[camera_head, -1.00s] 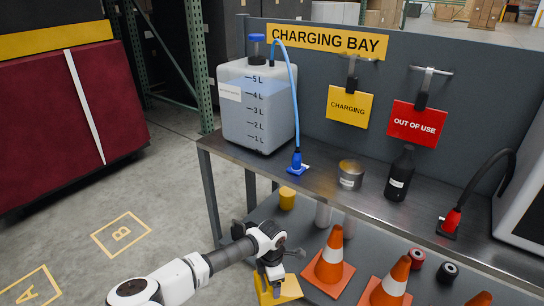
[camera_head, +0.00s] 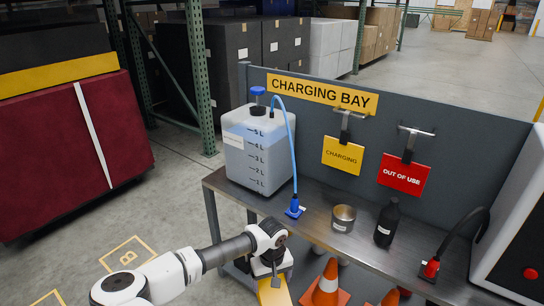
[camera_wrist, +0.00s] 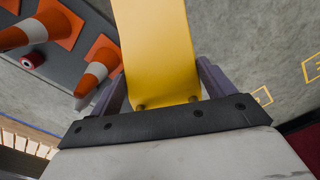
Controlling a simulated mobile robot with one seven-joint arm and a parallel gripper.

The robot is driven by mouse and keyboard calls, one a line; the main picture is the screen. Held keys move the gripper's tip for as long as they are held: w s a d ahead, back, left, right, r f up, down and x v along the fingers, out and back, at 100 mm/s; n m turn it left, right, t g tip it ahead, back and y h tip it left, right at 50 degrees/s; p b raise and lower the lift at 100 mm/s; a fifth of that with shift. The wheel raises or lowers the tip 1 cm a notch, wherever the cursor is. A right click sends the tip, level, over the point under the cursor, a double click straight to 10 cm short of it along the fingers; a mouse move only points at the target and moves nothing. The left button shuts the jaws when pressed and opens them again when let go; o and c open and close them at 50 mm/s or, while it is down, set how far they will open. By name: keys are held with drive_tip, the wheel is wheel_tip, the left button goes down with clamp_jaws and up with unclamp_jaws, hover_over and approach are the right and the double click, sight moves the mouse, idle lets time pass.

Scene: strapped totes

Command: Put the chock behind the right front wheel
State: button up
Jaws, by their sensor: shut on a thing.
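The yellow chock (camera_head: 274,292) is at the bottom of the head view, partly cut off by the frame edge. It fills the top middle of the wrist view (camera_wrist: 157,50). My gripper (camera_head: 272,274) is shut on it, with a finger on each side of it in the wrist view (camera_wrist: 158,90). The chock is held in front of the charging bench, beside the orange cones. No wheel shows in either view.
The charging bench (camera_head: 317,224) carries a jug (camera_head: 258,150), a tin (camera_head: 343,218) and a black bottle (camera_head: 387,222). Orange cones (camera_head: 326,285) stand beneath its top. A dark red strapped block (camera_head: 60,155) stands at left. Floor marked B (camera_head: 128,257) is clear.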

sight(273, 302)
drive_tip(key=shift+r+m, duration=0.15)
drive_tip(key=shift+m, duration=0.15)
drive_tip(key=f+m, duration=0.1)
drive_tip(key=f, duration=0.1)
drive_tip(key=s+f+m, duration=0.1)
drive_tip(key=f, duration=0.2)
drive_tip(key=s+f, duration=0.1)
drive_tip(key=f, duration=0.1)
drive_tip(key=shift+f+m, duration=0.25)
drive_tip(key=shift+m, duration=0.15)
drive_tip(key=shift+s+d+f+m, duration=0.1)
drive_tip(key=shift+f+m, duration=0.2)
drive_tip(key=shift+f, duration=0.25)
drive_tip(key=shift+d+f, duration=0.1)
drive_tip(key=shift+a, duration=0.2)
drive_tip(key=shift+d, duration=0.2)
